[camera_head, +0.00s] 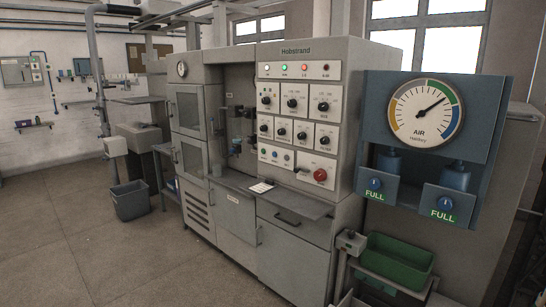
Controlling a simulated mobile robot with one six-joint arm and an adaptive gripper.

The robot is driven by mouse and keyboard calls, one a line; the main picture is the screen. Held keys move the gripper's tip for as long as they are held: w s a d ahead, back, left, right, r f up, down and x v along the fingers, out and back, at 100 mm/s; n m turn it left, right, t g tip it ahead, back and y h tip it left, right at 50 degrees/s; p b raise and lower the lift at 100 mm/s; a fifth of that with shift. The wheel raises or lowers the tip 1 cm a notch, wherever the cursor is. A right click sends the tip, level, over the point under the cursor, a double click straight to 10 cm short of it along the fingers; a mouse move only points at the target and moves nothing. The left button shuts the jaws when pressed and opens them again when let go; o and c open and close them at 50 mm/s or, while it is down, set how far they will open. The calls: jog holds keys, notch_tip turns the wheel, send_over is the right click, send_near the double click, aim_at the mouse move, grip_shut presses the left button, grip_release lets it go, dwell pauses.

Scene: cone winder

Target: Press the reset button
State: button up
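The grey Hobstrand machine (325,55) stands in the middle of the view, with a white control panel on its upper right front. At the panel's lower left is a row of small push buttons (275,155), one of them bluish. Their labels are too small to read, so I cannot tell which one is the reset button. A red knob (320,175) sits to the right of them. Several black knobs (292,103) fill the plates above, under a row of small lamps (304,67). My gripper is not in view.
A shelf (290,202) with a white card (262,187) juts out below the panel. A blue unit with an AIR gauge (423,112) stands at the right front. A green bin (397,262) is below it. A grey bin (130,202) stands left; the left floor is clear.

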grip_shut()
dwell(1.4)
